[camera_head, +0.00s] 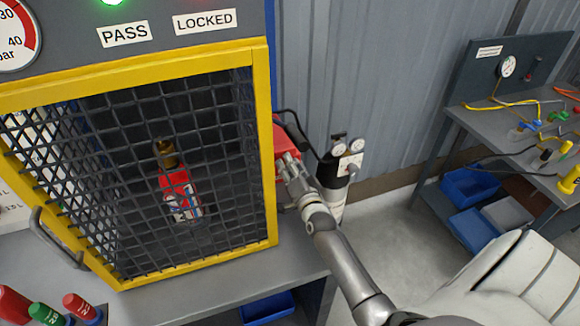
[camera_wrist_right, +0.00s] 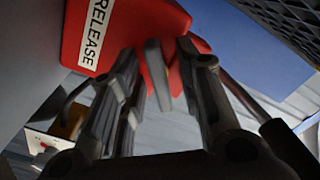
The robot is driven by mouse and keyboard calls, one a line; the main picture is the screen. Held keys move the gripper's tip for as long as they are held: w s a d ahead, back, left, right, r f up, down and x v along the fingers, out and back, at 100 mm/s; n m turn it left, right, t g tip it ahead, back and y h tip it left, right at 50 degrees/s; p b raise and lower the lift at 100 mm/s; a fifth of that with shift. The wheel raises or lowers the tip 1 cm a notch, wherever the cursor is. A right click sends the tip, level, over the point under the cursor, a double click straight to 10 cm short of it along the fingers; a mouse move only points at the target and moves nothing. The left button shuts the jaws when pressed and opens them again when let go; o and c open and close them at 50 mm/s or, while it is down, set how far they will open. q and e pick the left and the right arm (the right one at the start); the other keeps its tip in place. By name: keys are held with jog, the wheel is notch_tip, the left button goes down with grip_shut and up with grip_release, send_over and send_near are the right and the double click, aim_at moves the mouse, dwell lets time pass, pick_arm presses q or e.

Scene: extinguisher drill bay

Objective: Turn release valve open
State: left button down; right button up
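The red release valve housing (camera_head: 284,141) is on the right side of the yellow-framed mesh cage. In the right wrist view the red housing (camera_wrist_right: 123,28) carries a white RELEASE label (camera_wrist_right: 96,33). A grey lever-like piece (camera_wrist_right: 157,75) hangs below the housing, between the fingers of my right gripper (camera_wrist_right: 158,92). The fingers are apart, with gaps seen on both sides of that piece; I cannot tell whether either touches it. In the head view my right gripper (camera_head: 287,165) is at the housing and partly covers it. My left gripper is in neither view.
The mesh cage (camera_head: 262,150) holds a red extinguisher (camera_head: 178,190). A dark cylinder with gauges (camera_head: 333,185) stands just right of my right gripper. A cluttered workbench (camera_head: 500,120) is at the far right.

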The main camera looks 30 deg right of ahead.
grip_shut()
jog(key=shift+n+p, duration=0.5)
jog(key=shift+n, duration=1.6)
grip_release()
jog(key=v, duration=1.2)
